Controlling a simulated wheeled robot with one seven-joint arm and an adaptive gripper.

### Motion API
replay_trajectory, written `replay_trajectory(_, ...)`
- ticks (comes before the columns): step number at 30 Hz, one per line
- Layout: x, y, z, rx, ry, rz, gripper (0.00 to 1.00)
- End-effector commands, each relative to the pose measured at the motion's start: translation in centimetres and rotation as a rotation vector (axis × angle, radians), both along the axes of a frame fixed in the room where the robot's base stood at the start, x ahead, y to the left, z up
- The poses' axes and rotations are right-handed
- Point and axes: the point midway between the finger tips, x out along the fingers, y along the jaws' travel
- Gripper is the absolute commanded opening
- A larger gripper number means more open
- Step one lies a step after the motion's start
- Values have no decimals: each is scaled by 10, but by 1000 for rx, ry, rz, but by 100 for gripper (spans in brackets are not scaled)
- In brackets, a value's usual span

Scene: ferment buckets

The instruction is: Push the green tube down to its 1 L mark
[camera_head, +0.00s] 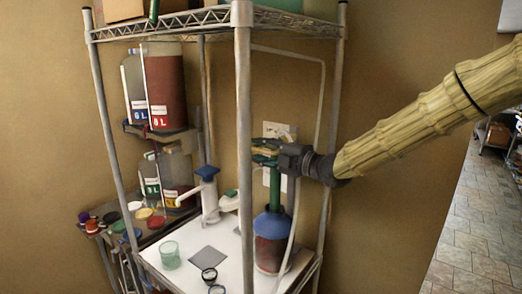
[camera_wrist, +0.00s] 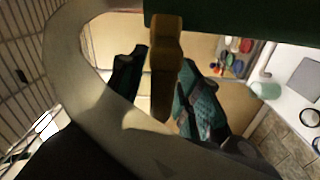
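The green tube (camera_head: 275,195) stands upright in the head view. Its lower end enters a jug (camera_head: 270,252) with a blue top and dark red contents. My gripper (camera_head: 266,151) is level with the tube's upper end, its green fingertips one above the other with a yellowish bar between them. In the wrist view, a yellow bar (camera_wrist: 165,65) lies between my two dark teal fingers, below a dark green part (camera_wrist: 245,20). I cannot tell whether the fingers press on the bar. The 1 L mark is not readable.
A wire rack surrounds the work area; its front post (camera_head: 243,190) stands left of the jug. The white shelf (camera_head: 225,275) holds a green cup (camera_head: 170,255), a grey square (camera_head: 208,256) and dark rings. Buckets (camera_head: 163,88) stand at the left. A pale hose runs beside the jug.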

Motion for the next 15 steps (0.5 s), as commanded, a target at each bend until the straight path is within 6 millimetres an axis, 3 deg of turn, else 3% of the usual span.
replay_trajectory(2, 0, 0, 0, 0, 0, 0, 34)
replay_trajectory(8, 0, 0, 0, 0, 0, 0, 0)
replay_trajectory(15, 0, -1, 0, 0, 0, -1, 0)
